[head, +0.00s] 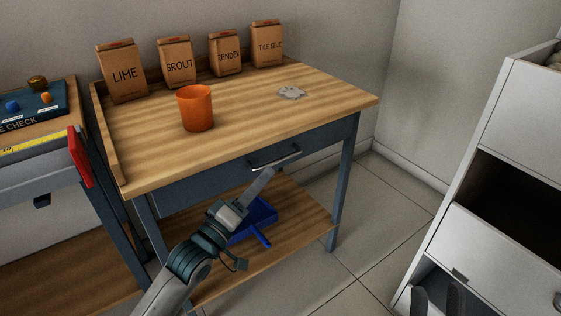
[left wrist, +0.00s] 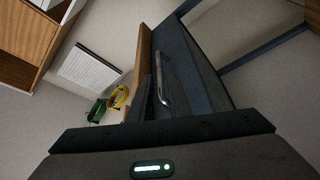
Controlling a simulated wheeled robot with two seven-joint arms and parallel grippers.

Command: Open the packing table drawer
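The packing table (head: 240,125) has a wooden top and a blue-grey drawer (head: 205,183) under its front edge. The drawer looks closed, flush with the frame. Its metal bar handle (head: 275,157) is on the front; the handle also shows in the left wrist view (left wrist: 165,78), just beyond the gripper body. My left gripper (head: 265,176) reaches up to just below the handle. Its fingers overlap in the head view, so their gap and any contact are unclear.
An orange cup (head: 196,109), several brown bags (head: 123,72) and a grey flat piece (head: 292,92) are on the tabletop. A blue dustpan (head: 254,219) lies on the lower shelf. A white cabinet (head: 515,105) stands right; clear floor (head: 378,215) lies between.

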